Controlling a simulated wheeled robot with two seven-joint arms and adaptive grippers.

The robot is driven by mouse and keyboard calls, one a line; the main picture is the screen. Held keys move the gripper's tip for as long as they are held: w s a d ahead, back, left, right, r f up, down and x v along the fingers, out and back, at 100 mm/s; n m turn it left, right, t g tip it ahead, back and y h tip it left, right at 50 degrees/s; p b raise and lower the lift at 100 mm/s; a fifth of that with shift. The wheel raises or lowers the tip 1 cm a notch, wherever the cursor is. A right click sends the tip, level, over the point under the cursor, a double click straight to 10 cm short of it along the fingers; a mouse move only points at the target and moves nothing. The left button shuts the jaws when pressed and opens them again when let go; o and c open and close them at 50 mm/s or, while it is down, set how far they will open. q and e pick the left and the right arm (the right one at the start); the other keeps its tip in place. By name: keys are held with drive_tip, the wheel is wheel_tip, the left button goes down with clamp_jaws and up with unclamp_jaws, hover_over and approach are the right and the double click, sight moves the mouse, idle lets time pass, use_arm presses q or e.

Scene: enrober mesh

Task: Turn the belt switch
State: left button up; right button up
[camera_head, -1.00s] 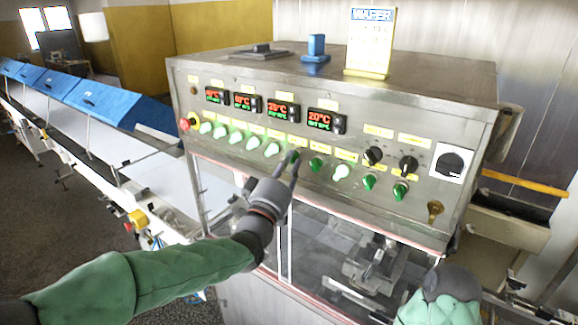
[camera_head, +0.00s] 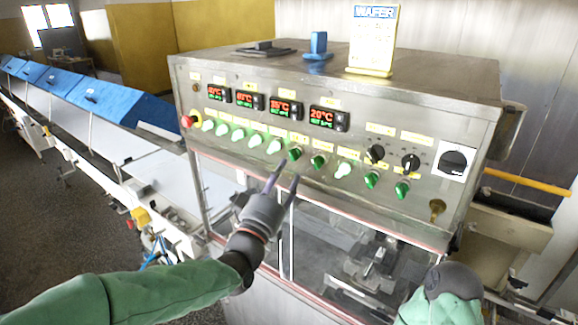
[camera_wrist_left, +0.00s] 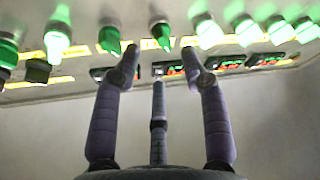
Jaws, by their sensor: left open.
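The steel control panel (camera_head: 330,135) carries a row of green switches, some glowing pale and some dark. Their labels are too small to read, so I cannot tell which is the belt switch. My left gripper (camera_head: 284,178) is open and empty, just below and in front of a dark green switch (camera_head: 295,154). Another dark green switch (camera_head: 318,161) is to its right and a lit one (camera_head: 274,146) to its left. In the left wrist view the open fingers (camera_wrist_left: 165,60) point up at the row, with a dark green switch (camera_wrist_left: 160,34) between them, apart from the fingertips.
Two black knobs (camera_head: 376,154) (camera_head: 411,162) and a large black rotary switch (camera_head: 453,163) are at the panel's right. A red button (camera_head: 187,121) is at its left end. A clear-fronted chamber is below. A conveyor with blue covers (camera_head: 110,105) runs left.

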use_arm(q)
drive_tip(key=v, duration=0.7)
drive_tip(key=w+a+f+g+y+b, duration=0.1)
drive_tip(key=a+f+g+y+b, duration=0.3)
drive_tip(key=f, duration=1.7)
drive_tip(key=f+g+b, duration=0.3)
drive_tip(key=f+g, duration=0.2)
drive_tip(key=f, duration=1.6)
drive_tip(key=s+f+g+b, duration=0.2)
drive_tip(key=s+f+g, duration=0.1)
drive_tip(key=s+f, duration=0.5)
drive_tip(key=s+a+f+g+b, duration=0.1)
drive_tip(key=s+f+g, duration=0.3)
drive_tip(key=f, duration=0.9)
drive_tip(key=s+a+f+g+b, duration=0.1)
drive_tip(key=s+f+g+b, duration=0.2)
drive_tip(key=s+f, duration=0.8)
drive_tip(key=shift+s+f+n+g+y, duration=0.25)
drive_tip(key=shift+s+n+g+y, duration=0.05)
drive_tip(key=shift+s+y, duration=0.1)
drive_tip(key=shift+w, duration=0.1)
